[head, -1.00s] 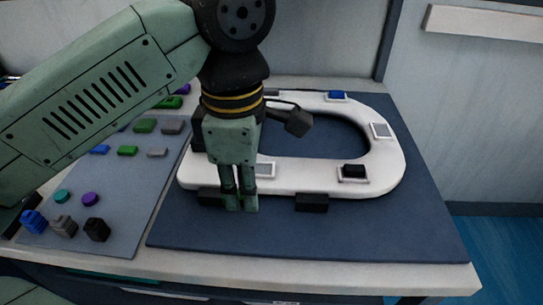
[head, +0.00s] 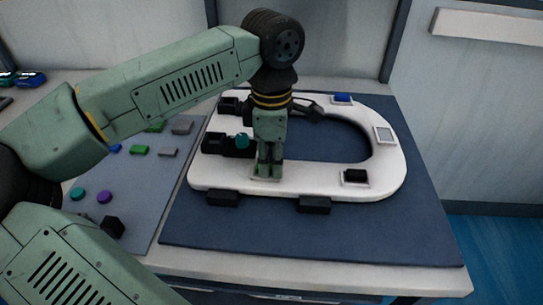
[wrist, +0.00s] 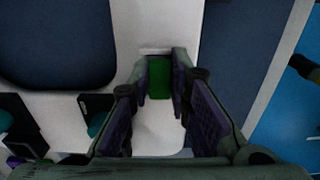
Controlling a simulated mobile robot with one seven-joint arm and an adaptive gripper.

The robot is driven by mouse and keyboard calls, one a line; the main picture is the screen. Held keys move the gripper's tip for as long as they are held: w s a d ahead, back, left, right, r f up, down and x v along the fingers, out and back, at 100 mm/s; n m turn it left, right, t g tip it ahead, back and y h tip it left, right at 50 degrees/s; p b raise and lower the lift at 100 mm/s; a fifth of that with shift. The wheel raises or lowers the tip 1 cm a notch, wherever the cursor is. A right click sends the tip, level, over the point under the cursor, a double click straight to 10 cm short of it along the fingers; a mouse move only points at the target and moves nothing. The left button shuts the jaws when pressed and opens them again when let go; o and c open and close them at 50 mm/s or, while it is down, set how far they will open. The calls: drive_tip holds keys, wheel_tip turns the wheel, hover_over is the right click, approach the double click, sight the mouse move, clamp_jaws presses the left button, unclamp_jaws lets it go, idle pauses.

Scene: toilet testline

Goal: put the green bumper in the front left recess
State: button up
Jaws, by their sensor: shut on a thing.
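The white toilet seat (head: 300,183) lies on a dark blue mat. My gripper (head: 267,171) points down over the front left part of the seat. In the wrist view its two fingers (wrist: 160,82) are closed on the green bumper (wrist: 158,78), which sits between the fingertips. The front left recess is mostly hidden by the fingers in the head view. A pale edge shows just beyond the bumper in the wrist view. I cannot tell whether the bumper touches the seat.
A black bumper (head: 355,176) sits in the front right recess and a blue one (head: 342,99) at the back. Black clamps (head: 314,205) edge the seat. A grey parts mat (head: 135,190) with small pieces lies left.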

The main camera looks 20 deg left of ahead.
sight(271, 166)
drive_tip(key=shift+f, duration=0.25)
drive_tip(key=o, duration=0.8)
drive_tip(key=shift+r, duration=0.1)
wheel_tip(271, 166, up, 12)
drive_tip(key=p, duration=0.7)
drive_tip(key=shift+r, duration=0.15)
